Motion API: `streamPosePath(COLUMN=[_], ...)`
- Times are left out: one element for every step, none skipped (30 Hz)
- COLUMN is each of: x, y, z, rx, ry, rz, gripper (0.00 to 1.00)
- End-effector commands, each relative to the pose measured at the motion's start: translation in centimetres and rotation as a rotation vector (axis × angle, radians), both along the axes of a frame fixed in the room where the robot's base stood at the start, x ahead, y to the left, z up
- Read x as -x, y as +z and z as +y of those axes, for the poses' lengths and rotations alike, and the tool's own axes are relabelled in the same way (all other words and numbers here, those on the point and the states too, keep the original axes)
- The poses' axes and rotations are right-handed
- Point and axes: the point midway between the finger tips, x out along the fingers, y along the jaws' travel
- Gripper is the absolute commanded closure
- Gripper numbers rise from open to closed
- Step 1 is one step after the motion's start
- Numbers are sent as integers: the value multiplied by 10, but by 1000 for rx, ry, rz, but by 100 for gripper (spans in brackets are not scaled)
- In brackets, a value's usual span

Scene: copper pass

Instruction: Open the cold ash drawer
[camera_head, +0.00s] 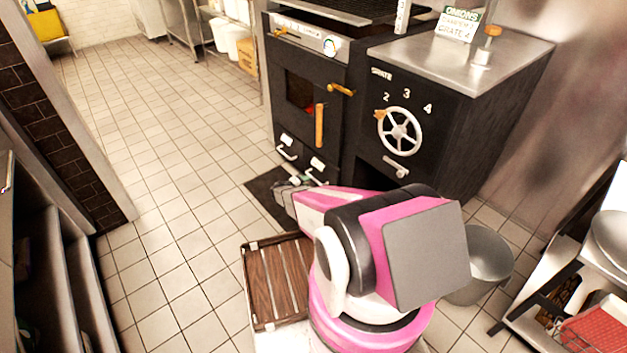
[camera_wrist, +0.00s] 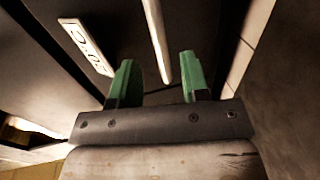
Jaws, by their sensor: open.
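Two low drawers sit at the bottom of the black oven, each with a pale label and a white bar handle: a left one (camera_head: 288,148) and a right one (camera_head: 316,170). Their labels are too small to read, so I cannot tell which is the cold ash drawer. Both look shut. My gripper (camera_head: 297,183) is low in front of the right drawer, close to its handle. In the wrist view my gripper's green fingers (camera_wrist: 158,80) are open, with a white bar handle (camera_wrist: 157,38) between them in the picture. Contact is not clear. A white label plate (camera_wrist: 87,47) lies left of it.
A black cabinet with a spoked handwheel (camera_head: 399,131) stands right of the oven door (camera_head: 308,95). A grey bin (camera_head: 488,262) is right of my arm. A slatted wooden rack (camera_head: 278,282) lies near my base. The tiled floor at left is clear.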

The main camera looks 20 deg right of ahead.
Motion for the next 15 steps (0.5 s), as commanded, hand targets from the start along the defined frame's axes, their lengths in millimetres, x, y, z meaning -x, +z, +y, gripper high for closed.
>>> streamPosePath(x=[-5,-7,-9,-11,-12,-15,-16,-17,-19,-19,-20,-21,-21,-22,-22], y=[-3,-4,-6,-7,-7,-9,-9,-10,-11,-11,-11,-12,-12,-12,-12], z=[-10,-14,-21,-25,-29,-34,-37,-40,-44,-46,-48,-50,-52,-52,-53], rx=[0,0,0,0,-1,-1,-1,0,0,0,0,0,0,-1,-1], ry=[-2,-2,-3,-3,-2,-1,-1,-1,-1,-1,-2,-1,-1,-1,-1], rz=[0,0,1,1,1,1,1,0,0,0,0,0,0,1,1], gripper=[58,58,58,58,58,58,58,58,58,58,58,58,58,58,58])
